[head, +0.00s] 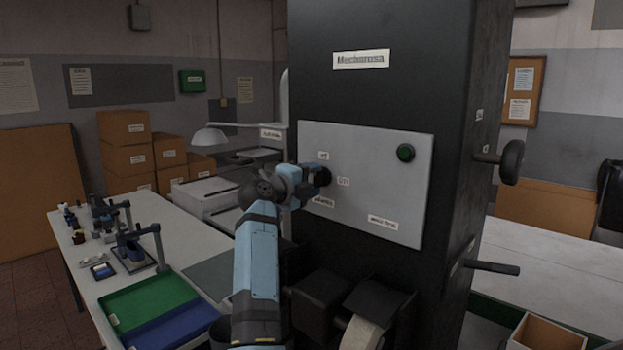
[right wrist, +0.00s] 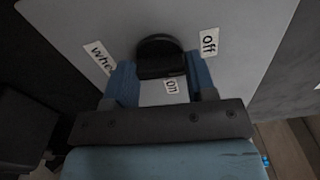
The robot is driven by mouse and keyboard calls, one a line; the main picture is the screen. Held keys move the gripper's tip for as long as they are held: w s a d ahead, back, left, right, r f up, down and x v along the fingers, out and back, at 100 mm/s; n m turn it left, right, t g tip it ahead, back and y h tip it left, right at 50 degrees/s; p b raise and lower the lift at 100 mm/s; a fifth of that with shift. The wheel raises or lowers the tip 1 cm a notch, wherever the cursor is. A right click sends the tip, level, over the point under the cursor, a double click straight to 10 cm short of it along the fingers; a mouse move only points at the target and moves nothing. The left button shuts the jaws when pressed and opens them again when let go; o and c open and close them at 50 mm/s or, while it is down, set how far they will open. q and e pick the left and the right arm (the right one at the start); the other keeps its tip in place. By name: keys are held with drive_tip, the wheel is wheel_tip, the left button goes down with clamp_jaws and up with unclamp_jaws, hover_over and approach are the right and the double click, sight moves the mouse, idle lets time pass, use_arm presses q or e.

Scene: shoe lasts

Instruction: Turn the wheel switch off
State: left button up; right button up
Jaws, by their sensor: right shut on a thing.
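The wheel switch (right wrist: 160,56) is a black knob on the light grey panel (head: 365,150) of the dark machine. In the right wrist view it sits between the two blue fingers of my right gripper (right wrist: 160,80), which is shut on it. An "on" label (right wrist: 171,86) is close to the knob and an "off" label (right wrist: 209,42) is to its upper right. A label starting "whe" (right wrist: 98,56) is at left. In the head view my right gripper (head: 318,176) reaches the left part of the panel and hides most of the knob. My left gripper is not in view.
Black boxy parts (head: 345,300) stick out below the panel. A handwheel (head: 511,162) and a lever (head: 492,268) project from the machine's right side. A white table (head: 180,235) with green and blue trays stands at left.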

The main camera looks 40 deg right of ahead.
drive_tip(key=shift+n, duration=0.6)
drive_tip(key=o, duration=0.9)
drive_tip(key=shift+o, duration=0.2)
